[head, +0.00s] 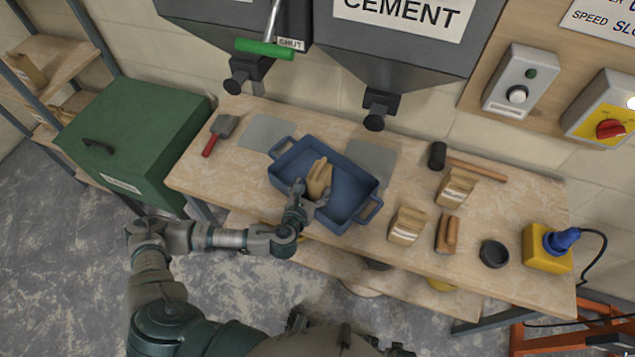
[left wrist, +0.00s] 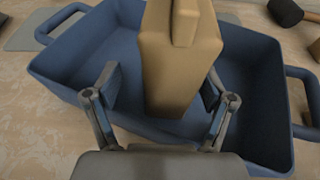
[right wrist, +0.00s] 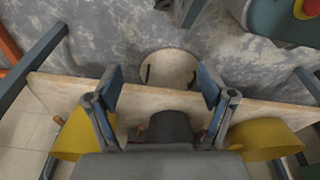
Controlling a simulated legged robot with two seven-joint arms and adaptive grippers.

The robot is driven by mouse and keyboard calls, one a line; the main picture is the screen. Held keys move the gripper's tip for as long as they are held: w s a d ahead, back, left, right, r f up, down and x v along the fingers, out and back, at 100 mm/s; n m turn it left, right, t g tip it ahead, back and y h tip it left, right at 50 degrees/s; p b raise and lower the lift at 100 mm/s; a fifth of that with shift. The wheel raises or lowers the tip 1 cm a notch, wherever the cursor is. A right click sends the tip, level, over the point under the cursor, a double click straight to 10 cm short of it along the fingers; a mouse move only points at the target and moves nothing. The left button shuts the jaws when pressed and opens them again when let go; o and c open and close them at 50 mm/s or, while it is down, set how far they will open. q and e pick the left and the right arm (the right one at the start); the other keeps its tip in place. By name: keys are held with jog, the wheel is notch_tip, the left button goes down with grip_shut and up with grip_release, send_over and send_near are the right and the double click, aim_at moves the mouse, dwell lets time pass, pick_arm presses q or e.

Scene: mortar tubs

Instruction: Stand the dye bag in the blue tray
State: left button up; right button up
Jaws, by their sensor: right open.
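A tan paper bag, taken as the dye bag (head: 319,178), stands roughly upright inside the blue tray (head: 362,186) on the workbench. In the left wrist view the bag (left wrist: 178,60) rises between the fingers of my left gripper (left wrist: 160,88), with its foot near the floor of the tray (left wrist: 262,95). A gap shows between the left finger and the bag; the right finger is close to its side. My left gripper (head: 308,194) looks open around the bag. My right gripper (right wrist: 160,88) is open and empty, low in front of the bench.
More tan bags (head: 406,225) (head: 455,187) and a brown bundle (head: 447,234) stand right of the tray. A mallet (head: 437,156), a black cup (head: 494,253) and a yellow block (head: 545,250) are also there. A red-handled trowel (head: 217,134) lies left. Cement hoppers (head: 400,40) hang behind.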

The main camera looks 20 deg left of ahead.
pick_arm(q)
jog(key=v, duration=0.4)
jog(key=shift+s, duration=0.15)
jog(key=s+d+f+n+g, duration=0.2)
jog(key=s+d+n, duration=0.1)
jog(key=s+n, duration=0.3)
jog(key=s+d+f+n+g, duration=0.2)
jog(key=s+n, duration=0.1)
jog(key=n, duration=0.6)
jog(key=s+a+f+n+g, duration=0.45)
jog(key=s+n, duration=0.35)
jog(key=n, duration=0.2)
jog(key=s+a+f+n+g, duration=0.3)
jog(key=s+f+n, duration=0.3)
jog(key=s+n, duration=0.3)
jog(key=s+f, duration=0.2)
jog(key=f, duration=1.3)
jog(key=s+f+g, duration=0.1)
jog(key=f, duration=1.4)
jog(key=shift+s+a+f+p, duration=0.2)
jog(key=shift+s+f+p, duration=0.2)
jog(key=shift+p, duration=0.05)
pick_arm(e)
jog(key=shift+s+d+f, duration=0.3)
jog(key=shift+s+f, duration=0.25)
jog(key=shift+f, duration=0.05)
jog(key=shift+s+d+f, duration=0.3)
jog(key=shift+s+f, duration=0.25)
